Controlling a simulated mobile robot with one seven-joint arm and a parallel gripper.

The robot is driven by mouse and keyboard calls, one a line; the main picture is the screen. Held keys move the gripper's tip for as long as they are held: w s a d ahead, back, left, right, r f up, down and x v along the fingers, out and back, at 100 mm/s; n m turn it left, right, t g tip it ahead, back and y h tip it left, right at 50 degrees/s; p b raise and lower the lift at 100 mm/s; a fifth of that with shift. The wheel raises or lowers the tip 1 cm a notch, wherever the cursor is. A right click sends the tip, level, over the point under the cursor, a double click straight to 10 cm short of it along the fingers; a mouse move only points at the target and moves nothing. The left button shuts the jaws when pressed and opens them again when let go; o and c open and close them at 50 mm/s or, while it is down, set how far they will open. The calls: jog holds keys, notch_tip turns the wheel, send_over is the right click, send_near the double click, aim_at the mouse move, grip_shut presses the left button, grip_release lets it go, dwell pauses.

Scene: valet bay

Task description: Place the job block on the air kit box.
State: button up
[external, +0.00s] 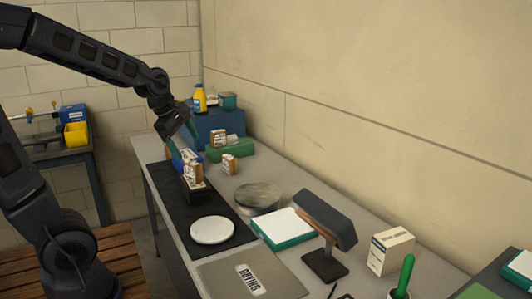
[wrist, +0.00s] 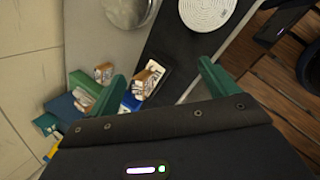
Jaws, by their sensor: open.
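Several small wood-brown blocks with white printed labels are in view; the print is too small to tell which is the job block. One block (external: 193,173) stands on a black stand; it also shows in the wrist view (wrist: 148,78). Another block (external: 229,163) stands by the green box (external: 240,149), and a third (external: 218,138) is at that box, before a larger blue box (external: 215,122). I cannot tell which box is the air kit box. My gripper (external: 181,139) is open and empty above the block on the stand; its green fingers (wrist: 160,78) spread either side in the wrist view.
A small blue box (external: 182,154) is partly hidden near the stand. A yellow bottle (external: 199,98) and a teal tin (external: 228,101) are at the back. A white disc (external: 212,230) lies on the black mat (external: 158,175), with a grey disc (external: 258,195) to its right.

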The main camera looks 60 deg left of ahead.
jog(key=s+d+r+m, duration=0.1)
jog(key=s+d+m, duration=0.5)
jog(key=m, duration=0.7)
jog(key=s+d+r+m, duration=0.2)
jog(key=s+d+m, duration=0.5)
jog(key=d+m, duration=0.3)
jog(key=m, duration=0.2)
jog(key=shift+s+d+r+m, duration=0.15)
jog(key=shift+d+r+m, duration=0.05)
jog(key=shift+d+m, duration=0.2)
